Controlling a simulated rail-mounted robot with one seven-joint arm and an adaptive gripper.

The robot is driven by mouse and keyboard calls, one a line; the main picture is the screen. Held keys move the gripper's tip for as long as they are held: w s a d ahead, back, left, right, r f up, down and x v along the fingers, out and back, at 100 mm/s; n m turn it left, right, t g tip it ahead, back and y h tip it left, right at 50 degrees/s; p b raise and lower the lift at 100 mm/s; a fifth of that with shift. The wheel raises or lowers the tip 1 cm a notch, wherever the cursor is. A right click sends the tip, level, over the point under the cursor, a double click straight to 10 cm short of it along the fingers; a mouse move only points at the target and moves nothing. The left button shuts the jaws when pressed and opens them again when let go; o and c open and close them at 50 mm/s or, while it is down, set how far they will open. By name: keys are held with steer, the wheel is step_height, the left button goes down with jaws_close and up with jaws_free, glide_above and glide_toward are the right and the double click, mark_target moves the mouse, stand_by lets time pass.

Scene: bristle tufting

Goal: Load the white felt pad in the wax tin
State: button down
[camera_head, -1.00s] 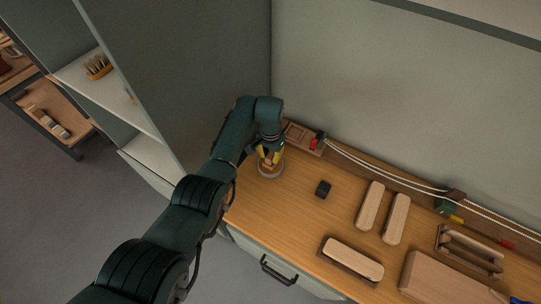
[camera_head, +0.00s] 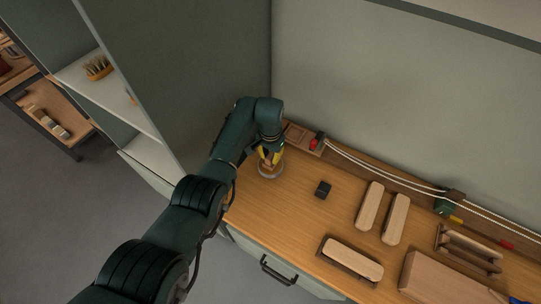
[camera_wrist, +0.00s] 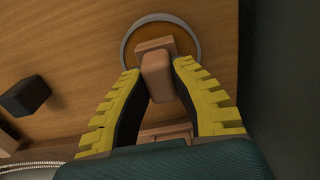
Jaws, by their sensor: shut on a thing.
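The wax tin is a round, shallow tin with a grey rim (camera_head: 270,177) and a brown inside, at the left end of the bench; its rim also shows in the wrist view (camera_wrist: 125,42). My gripper (camera_wrist: 157,72) has yellow ridged fingers and is shut on a pinkish-brown wooden handle block (camera_wrist: 157,82). A wider wooden piece (camera_wrist: 153,45) shows beyond the handle, over the tin's inside. I see no white felt; any felt under the block is hidden. I cannot tell whether the block touches the wax. In the head view, my gripper (camera_head: 269,158) points down over the tin.
A small black block (camera_head: 323,189) lies right of the tin. Two wooden brush blocks (camera_head: 370,205) and a block in a holder (camera_head: 352,257) lie farther right. A wooden tray (camera_head: 298,138) stands behind the tin, and a cabinet wall (camera_head: 185,75) rises close on the left.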

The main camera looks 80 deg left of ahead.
mark_target(270, 156)
steer(key=shift+r+p, duration=3.05)
steer(key=shift+r, duration=0.45)
steer(key=shift+f, duration=0.1)
